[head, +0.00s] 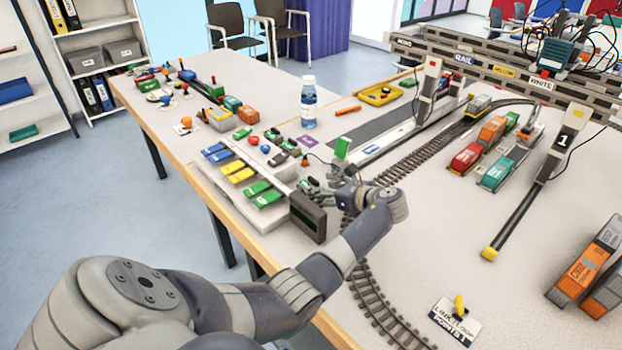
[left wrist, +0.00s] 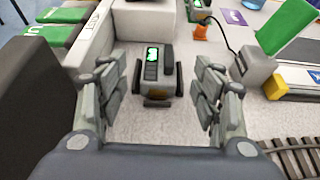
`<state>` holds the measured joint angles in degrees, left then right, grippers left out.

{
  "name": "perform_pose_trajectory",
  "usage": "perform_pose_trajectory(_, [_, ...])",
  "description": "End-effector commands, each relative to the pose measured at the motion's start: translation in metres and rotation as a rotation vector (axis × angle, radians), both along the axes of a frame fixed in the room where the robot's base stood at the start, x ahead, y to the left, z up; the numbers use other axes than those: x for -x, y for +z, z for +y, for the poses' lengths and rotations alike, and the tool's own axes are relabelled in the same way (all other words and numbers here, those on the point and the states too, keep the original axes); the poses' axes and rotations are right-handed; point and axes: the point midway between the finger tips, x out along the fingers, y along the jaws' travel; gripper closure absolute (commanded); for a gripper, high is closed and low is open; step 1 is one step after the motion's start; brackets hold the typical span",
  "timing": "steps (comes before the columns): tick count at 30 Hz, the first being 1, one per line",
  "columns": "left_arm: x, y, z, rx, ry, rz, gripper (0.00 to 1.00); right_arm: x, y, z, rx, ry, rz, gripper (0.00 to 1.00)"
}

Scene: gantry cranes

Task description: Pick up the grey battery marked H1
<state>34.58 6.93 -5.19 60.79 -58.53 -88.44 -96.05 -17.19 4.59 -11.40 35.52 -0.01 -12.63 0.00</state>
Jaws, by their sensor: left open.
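A small grey block with dark sides and a lit green panel (left wrist: 153,68) lies on the table in the left wrist view. It may be the grey battery, but I cannot read H1 on it. My left gripper (left wrist: 160,92) is open, with one finger on each side of the block and visible gaps between. In the head view my left gripper (head: 329,192) reaches low over the table beside a dark box (head: 308,218). Another grey block with a green panel (left wrist: 198,8) shows at the top of the left wrist view. My right gripper is not in view.
The dark box stands close on the left, beside a pale rack with green, yellow and blue blocks (head: 240,176). A green card on a grey stand (head: 342,148) is close on the right. Curved railway track (head: 372,300) runs nearby. A bottle (head: 308,103) stands farther back.

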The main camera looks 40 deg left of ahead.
Motion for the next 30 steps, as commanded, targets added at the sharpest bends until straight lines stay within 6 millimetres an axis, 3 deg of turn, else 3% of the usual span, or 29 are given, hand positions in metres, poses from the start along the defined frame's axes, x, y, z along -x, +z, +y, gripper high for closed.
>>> perform_pose_trajectory(6, [-0.001,-0.010,0.022,0.000,0.000,0.000,0.40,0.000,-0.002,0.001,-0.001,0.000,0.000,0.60])
perform_pose_trajectory(13, [-0.001,-0.010,0.023,0.000,-0.001,0.000,0.40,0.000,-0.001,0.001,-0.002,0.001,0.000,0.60])
perform_pose_trajectory(20, [-0.001,-0.010,0.023,0.000,-0.001,0.000,0.92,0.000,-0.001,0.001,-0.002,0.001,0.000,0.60])
perform_pose_trajectory(30, [-0.002,-0.004,0.023,-0.002,-0.001,-0.002,0.93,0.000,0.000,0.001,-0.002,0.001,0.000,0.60])
